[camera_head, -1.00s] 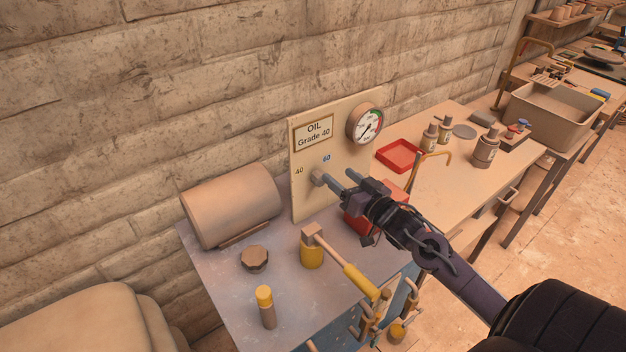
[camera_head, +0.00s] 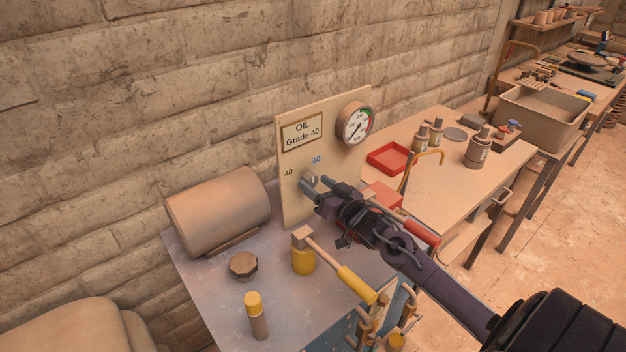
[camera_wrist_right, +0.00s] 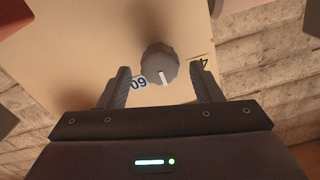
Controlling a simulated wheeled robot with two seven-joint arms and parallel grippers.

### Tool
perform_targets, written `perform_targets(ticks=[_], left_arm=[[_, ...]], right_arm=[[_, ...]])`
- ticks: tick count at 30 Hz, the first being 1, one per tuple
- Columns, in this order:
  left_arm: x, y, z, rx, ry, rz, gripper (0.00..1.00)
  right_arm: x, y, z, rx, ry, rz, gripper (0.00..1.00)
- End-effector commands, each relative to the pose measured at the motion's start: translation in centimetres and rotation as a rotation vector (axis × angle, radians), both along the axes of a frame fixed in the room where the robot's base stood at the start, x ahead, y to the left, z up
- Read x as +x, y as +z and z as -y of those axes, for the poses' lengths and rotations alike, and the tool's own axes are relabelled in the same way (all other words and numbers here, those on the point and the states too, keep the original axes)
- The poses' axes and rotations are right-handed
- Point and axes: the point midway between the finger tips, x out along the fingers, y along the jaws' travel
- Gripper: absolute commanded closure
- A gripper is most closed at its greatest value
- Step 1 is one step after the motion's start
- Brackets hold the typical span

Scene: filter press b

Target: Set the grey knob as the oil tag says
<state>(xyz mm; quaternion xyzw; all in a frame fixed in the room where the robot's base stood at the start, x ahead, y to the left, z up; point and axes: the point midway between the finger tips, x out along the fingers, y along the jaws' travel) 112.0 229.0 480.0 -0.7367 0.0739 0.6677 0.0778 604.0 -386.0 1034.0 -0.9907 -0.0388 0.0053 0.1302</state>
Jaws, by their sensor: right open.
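The oil tag (camera_head: 302,132) on the upright cream panel (camera_head: 294,207) reads "OIL Grade 40". The grey knob (camera_wrist_right: 158,62) has a white pointer line that lies between the 60 and 40 marks in the right wrist view. My right gripper (camera_wrist_right: 160,72) is open, with one finger on each side of the knob and visible gaps to it. In the head view, my right gripper (camera_head: 318,184) is at the panel and partly hides the knob. My left gripper is not in view.
A round gauge (camera_head: 355,124) sits on the panel's upper right. A tan cylinder (camera_head: 217,208), a dark knob-like cap (camera_head: 243,265), a yellow-capped bottle (camera_head: 257,318) and a yellow-handled lever (camera_head: 330,262) stand on the grey bench. A red tray (camera_head: 389,158) lies to the right.

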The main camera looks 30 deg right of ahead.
Motion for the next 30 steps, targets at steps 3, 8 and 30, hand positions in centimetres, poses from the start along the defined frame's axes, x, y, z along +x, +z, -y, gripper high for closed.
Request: perform_targets(ticks=[3,8,30], left_arm=[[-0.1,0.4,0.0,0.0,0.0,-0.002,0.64],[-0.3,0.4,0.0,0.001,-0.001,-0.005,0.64],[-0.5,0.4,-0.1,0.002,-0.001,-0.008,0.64]], right_arm=[[1.3,0.1,-0.1,0.001,0.0,0.001,0.41],[2.1,0.0,-0.2,0.001,0.0,0.0,0.41],[2.1,-0.1,-0.2,-0.004,0.0,0.0,0.86]])
